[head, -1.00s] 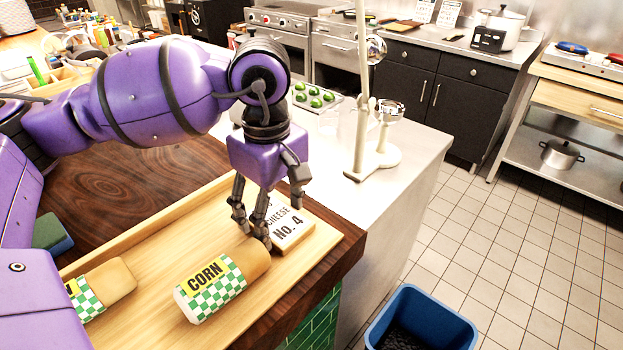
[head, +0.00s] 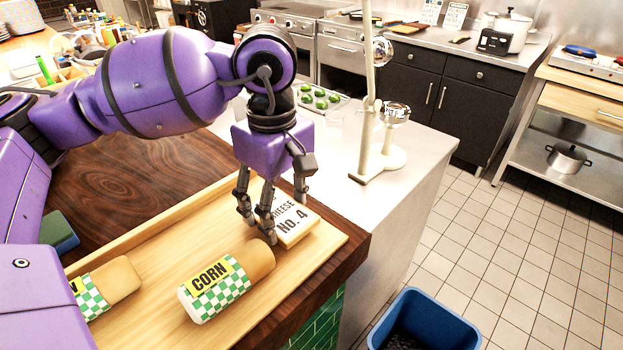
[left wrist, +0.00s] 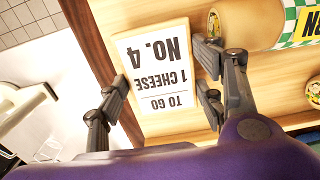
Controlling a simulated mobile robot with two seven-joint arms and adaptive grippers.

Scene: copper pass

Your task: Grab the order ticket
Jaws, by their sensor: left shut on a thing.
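The order ticket (head: 293,226) is a white card on a thick pale wooden block, printed "TO GO 1 CHEESE NO. 4". It lies at the right end of a wooden tray (head: 150,235). My left gripper (head: 284,214) reaches down over it from above. In the left wrist view, the ticket (left wrist: 155,75) sits between the fingers of my left gripper (left wrist: 160,78), two on one side and one on the other, closed on its edges. I cannot tell any gap under the ticket. My right gripper is not in view.
A corn wrap (head: 222,283) lies on the tray close beside the fingers. Another wrapped piece (head: 105,288) lies further left. A pale stand (head: 378,165) rises from the steel counter behind. A blue bin (head: 425,320) stands on the floor at right.

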